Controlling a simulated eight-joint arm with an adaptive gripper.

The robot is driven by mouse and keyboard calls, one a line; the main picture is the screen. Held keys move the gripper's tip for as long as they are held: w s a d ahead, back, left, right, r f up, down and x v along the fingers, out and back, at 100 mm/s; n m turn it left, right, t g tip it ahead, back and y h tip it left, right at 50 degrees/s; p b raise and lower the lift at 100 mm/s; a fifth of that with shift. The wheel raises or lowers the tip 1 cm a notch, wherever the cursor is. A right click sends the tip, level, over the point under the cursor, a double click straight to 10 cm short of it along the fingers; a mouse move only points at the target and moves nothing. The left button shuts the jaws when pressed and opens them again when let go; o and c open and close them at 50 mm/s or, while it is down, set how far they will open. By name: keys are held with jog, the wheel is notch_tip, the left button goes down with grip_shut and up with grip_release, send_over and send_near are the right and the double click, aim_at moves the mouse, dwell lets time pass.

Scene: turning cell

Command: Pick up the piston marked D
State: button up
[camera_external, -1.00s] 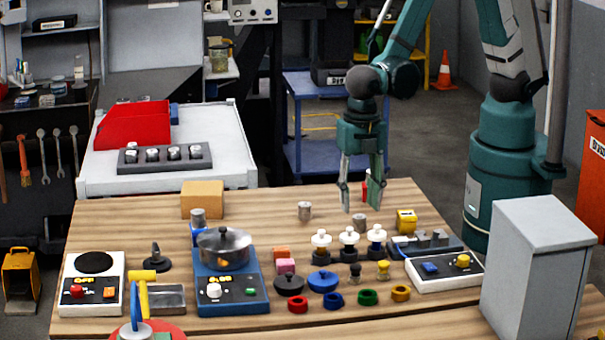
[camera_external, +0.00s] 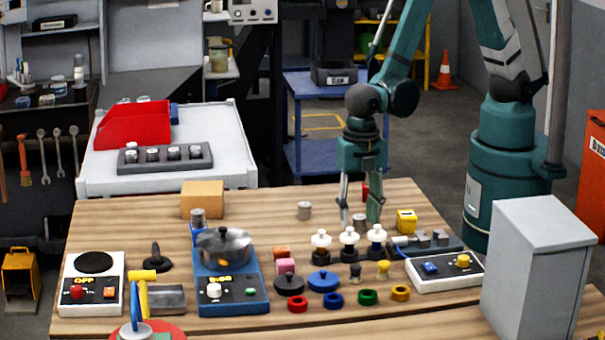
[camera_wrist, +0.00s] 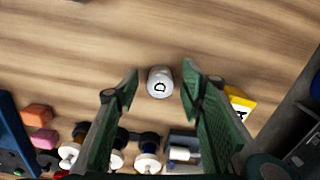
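The piston marked D (camera_wrist: 160,82) stands on the wooden table, its pale top with the letter D facing the wrist camera. It lies between my open fingertips in the wrist view, with a gap on each side. My gripper (camera_wrist: 157,84) points down over it. In the external view my gripper (camera_external: 359,222) is low over the table, and the piston (camera_external: 360,220) is partly hidden between the fingers.
White-topped parts (camera_external: 349,237) stand just in front of my gripper, with a yellow block (camera_external: 406,221) to its right. A cardboard box (camera_external: 202,199) is at the back left. More metal cylinders sit in a dark rack (camera_external: 190,163) on the white cart. The table behind is mostly clear.

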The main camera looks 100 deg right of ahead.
jog(key=shift+f, duration=0.35)
dwell(0.4)
jog(key=c, duration=1)
